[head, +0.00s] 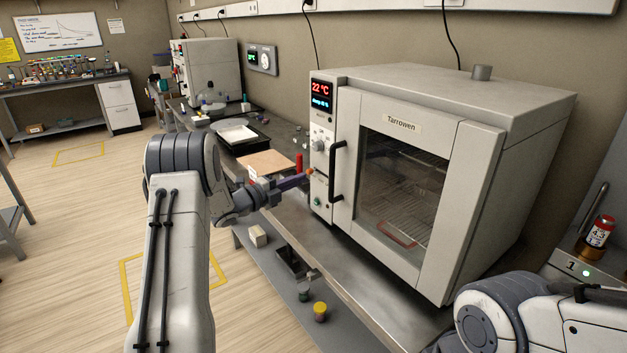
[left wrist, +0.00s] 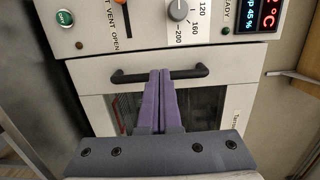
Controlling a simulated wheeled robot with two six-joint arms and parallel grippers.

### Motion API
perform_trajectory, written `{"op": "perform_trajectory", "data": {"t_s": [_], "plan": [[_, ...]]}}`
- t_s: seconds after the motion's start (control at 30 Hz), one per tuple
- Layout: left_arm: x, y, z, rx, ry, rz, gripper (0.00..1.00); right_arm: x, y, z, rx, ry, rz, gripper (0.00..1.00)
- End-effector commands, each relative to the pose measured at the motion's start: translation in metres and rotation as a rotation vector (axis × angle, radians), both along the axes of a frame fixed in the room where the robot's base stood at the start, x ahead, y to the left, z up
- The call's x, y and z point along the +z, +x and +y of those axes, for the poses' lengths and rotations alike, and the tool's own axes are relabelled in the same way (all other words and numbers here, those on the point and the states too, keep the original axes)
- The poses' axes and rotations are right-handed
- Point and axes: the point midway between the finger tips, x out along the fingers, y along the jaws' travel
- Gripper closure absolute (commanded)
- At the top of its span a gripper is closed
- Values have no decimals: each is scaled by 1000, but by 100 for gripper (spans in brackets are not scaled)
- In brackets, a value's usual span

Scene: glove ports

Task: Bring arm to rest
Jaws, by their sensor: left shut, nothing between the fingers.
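My left arm (head: 182,240) reaches forward from the lower left in the head view. My left gripper (head: 305,177) is shut and empty, its purple fingers pointing at the control panel side of the oven (head: 400,165). In the left wrist view the closed fingers (left wrist: 159,76) lie side by side in front of the black door handle (left wrist: 202,72); I cannot tell whether they touch anything. The oven door (head: 395,190) looks closed, with wire racks behind its glass. My right arm (head: 520,315) shows at the lower right; its gripper is out of view.
The steel bench (head: 375,308) carries the oven. A black tray (head: 240,140) and a tan board (head: 268,163) lie behind my left gripper. A lower shelf holds a yellow-lidded jar (head: 320,312). A red-labelled container (head: 600,232) stands at right.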

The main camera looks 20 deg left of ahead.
Motion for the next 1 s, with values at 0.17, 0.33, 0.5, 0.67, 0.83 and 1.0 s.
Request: {"op": "perform_trajectory", "data": {"t_s": [0.17,0.33,0.5,0.67,0.83,1.0], "plan": [[-2,-17,11,-2,0,1,100,-7,0,0,0,0,0,100],[-1,-22,13,-4,0,1,100,-8,0,0,0,0,0,100],[6,-13,-5,19,-14,49,100,-7,0,0,0,0,0,100],[22,2,-68,135,-95,241,100,-6,0,0,0,0,0,100],[26,-30,-148,324,-253,545,100,-5,0,0,0,0,0,100],[10,-122,-216,519,-405,885,100,-3,0,0,0,0,0,100]]}}
